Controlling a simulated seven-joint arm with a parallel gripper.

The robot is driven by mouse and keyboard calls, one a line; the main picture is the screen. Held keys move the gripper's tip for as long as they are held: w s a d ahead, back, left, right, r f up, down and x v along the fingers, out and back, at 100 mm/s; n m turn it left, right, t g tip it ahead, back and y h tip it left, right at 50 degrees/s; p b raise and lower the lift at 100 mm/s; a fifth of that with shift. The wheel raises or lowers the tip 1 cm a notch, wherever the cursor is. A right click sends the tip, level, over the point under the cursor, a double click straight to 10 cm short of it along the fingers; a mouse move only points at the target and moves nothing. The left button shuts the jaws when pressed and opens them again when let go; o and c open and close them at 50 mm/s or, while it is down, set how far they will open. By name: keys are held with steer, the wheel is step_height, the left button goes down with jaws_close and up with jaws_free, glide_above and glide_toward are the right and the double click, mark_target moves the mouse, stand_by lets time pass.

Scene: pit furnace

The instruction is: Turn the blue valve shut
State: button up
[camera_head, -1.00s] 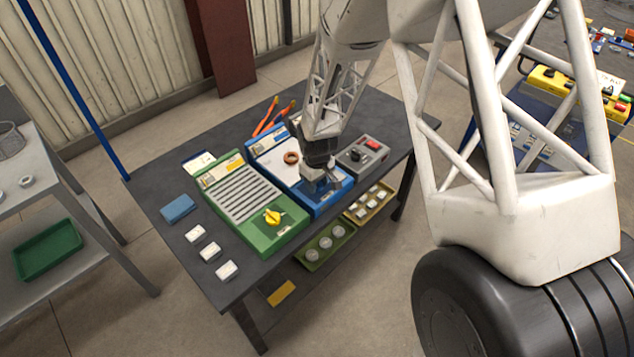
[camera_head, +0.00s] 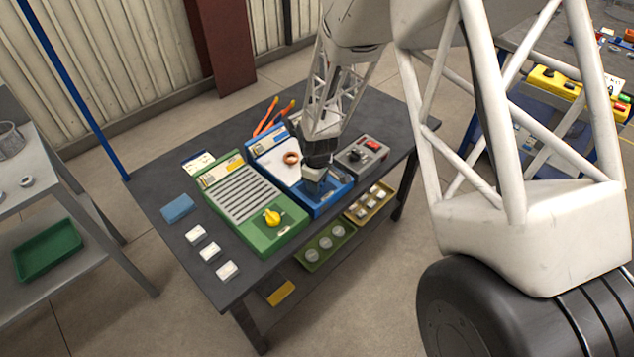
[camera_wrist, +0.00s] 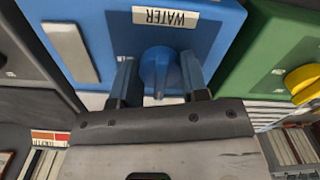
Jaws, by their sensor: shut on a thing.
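The blue valve (camera_wrist: 158,68) is a round blue knob with a raised grip on the blue unit (camera_wrist: 210,22), below a label reading WATER. In the head view the blue unit (camera_head: 338,198) stands on the dark table, and my arm covers the valve there. My gripper (camera_wrist: 160,82) has one finger on each side of the valve in the wrist view and is shut on it. In the head view my gripper (camera_head: 322,184) points down onto the front part of the blue unit. The valve's exact angle is hard to tell.
Left of the blue unit is a green unit (camera_head: 262,238) with a yellow knob (camera_head: 272,217). Right of it is a grey unit (camera_head: 372,148) with a red button. An orange-brown ring (camera_head: 291,158) lies on the blue unit's white panel. Orange-handled tongs (camera_head: 268,118) lie behind.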

steer(key=o, duration=0.9)
steer(key=shift+o, duration=0.2)
steer(key=shift+r, duration=0.2)
steer(key=shift+r, duration=3.75)
